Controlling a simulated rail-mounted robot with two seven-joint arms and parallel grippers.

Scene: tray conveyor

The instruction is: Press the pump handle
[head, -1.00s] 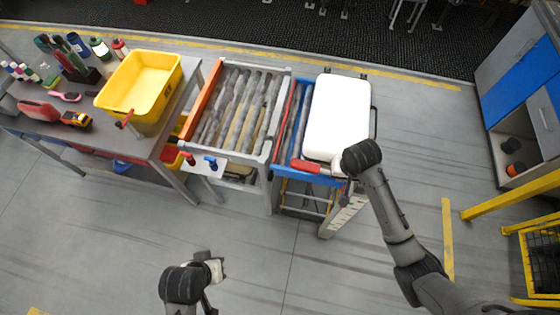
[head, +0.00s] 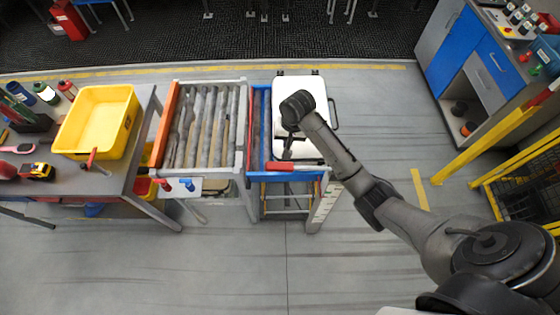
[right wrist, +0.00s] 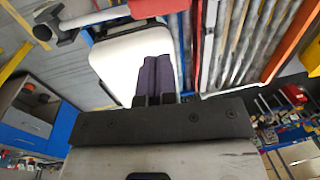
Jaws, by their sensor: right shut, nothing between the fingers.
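A bar with a red grip (head: 288,166) lies across the front end of the blue-framed lift cart (head: 258,130). I take it for the pump handle. It seems to show as a red piece (right wrist: 150,6) at the top edge of the right wrist view. My right gripper (head: 287,154) is shut and empty, pointing down over the front part of the white tray (head: 312,87), just behind the red grip. Its dark fingers (right wrist: 156,78) are together, in front of the white tray (right wrist: 118,58) in the wrist view. I cannot tell whether it touches anything. My left gripper is out of view.
A roller conveyor (head: 244,118) stands left of the cart, with red and blue knobs at its front. Further left, a yellow bin (head: 128,104) and tools sit on a grey table (head: 128,180). Yellow rails (head: 478,146) and a blue cabinet stand at right. The front floor is clear.

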